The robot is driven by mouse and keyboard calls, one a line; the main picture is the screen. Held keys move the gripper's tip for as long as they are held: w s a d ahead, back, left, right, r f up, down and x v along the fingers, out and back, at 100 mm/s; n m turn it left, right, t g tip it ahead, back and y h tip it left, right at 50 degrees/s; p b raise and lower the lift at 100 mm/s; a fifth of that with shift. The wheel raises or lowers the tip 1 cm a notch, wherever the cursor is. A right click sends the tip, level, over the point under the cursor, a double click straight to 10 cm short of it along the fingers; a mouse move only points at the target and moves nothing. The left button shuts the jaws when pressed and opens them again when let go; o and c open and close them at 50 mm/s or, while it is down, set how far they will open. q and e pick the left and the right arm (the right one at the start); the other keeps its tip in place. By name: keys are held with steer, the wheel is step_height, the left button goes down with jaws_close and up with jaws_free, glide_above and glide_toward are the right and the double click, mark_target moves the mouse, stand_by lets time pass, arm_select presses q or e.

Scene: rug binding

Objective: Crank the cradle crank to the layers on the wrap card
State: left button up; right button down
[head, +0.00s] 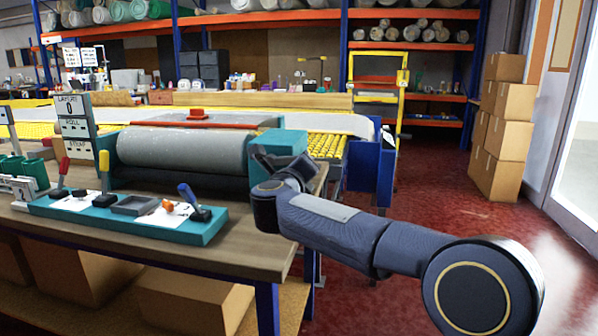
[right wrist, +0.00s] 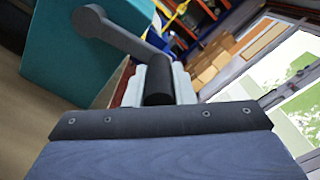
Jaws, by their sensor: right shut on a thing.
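The cradle holds a large grey roll (head: 185,148), with a teal end block (head: 278,141) at its right. In the right wrist view, the dark crank arm (right wrist: 118,36) runs from the teal block to a black handle (right wrist: 158,82). My right gripper (head: 272,163) is at the block's near right side. Its pale fingers (right wrist: 178,82) are shut on the handle, partly hidden by it. I cannot tell which card is the wrap card. My left gripper is out of view.
A yellow roller conveyor (head: 327,146) stands behind the teal block. Cardboard boxes (head: 498,140) are stacked far right. Red floor right of the bench is clear.

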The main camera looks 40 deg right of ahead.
steer(key=shift+f, duration=0.4)
steer(key=c, duration=1.2)
jaws_free()
steer(key=shift+c, duration=0.2)
steer(key=shift+a, duration=0.1)
steer(key=v, duration=0.7)
steer(key=shift+s+a+p, duration=0.2)
steer(key=shift+s+p, duration=0.1)
